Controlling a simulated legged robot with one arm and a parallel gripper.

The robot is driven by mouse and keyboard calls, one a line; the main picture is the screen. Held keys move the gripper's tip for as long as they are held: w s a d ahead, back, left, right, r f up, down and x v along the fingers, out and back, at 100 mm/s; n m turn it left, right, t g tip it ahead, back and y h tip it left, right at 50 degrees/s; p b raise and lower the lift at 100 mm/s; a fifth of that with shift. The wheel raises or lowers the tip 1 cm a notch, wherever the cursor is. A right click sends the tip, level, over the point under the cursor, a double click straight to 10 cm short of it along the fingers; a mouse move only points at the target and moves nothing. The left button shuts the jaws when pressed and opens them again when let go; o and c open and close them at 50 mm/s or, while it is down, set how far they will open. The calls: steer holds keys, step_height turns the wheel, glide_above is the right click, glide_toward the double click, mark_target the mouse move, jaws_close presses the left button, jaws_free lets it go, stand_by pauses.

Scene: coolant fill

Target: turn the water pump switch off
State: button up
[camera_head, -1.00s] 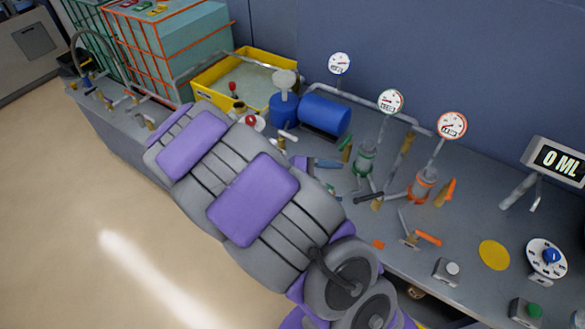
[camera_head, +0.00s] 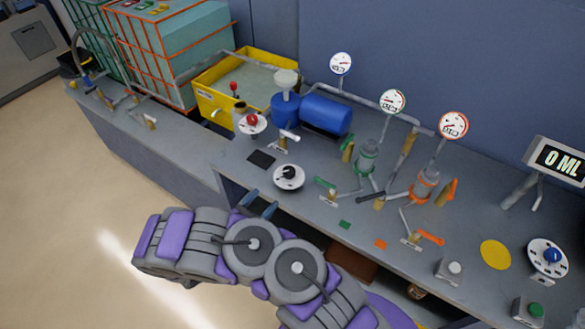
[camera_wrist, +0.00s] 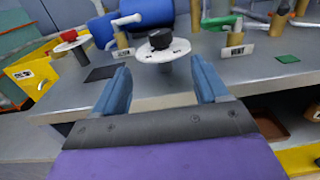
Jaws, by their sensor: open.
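A round white dial with a black knob (camera_head: 289,174) stands near the bench's front edge, below the blue motor-like unit (camera_head: 325,114). Its printed marks are too small to read. The dial also shows in the wrist view (camera_wrist: 148,54), straight ahead and just beyond the fingertips. A second white dial with a red knob (camera_head: 251,121) stands farther left by the yellow tub. I cannot read which dial is labelled as the water pump switch. My gripper (camera_head: 259,204) is open and empty, just in front of the bench edge; its two blue fingers (camera_wrist: 160,78) point at the black-knob dial, apart from it.
The yellow tub (camera_head: 205,103) holds pale liquid. Green-handled (camera_head: 324,183) and orange-handled (camera_head: 430,239) valves stand to the right. A blue-knob dial (camera_head: 549,256) is at far right. A dark square (camera_head: 261,159) lies left of the black-knob dial. Open floor is at left.

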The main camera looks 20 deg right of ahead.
mark_target(292, 168)
steer(key=b+x, duration=0.2)
steer(key=x, duration=1.4)
steer(key=shift+w+b, duration=0.1)
steer(key=shift+b, duration=0.3)
steer(key=shift+w+d, duration=0.25)
steer(key=shift+d, duration=0.35)
steer(key=shift+a, duration=0.15)
steer(key=c, duration=1)
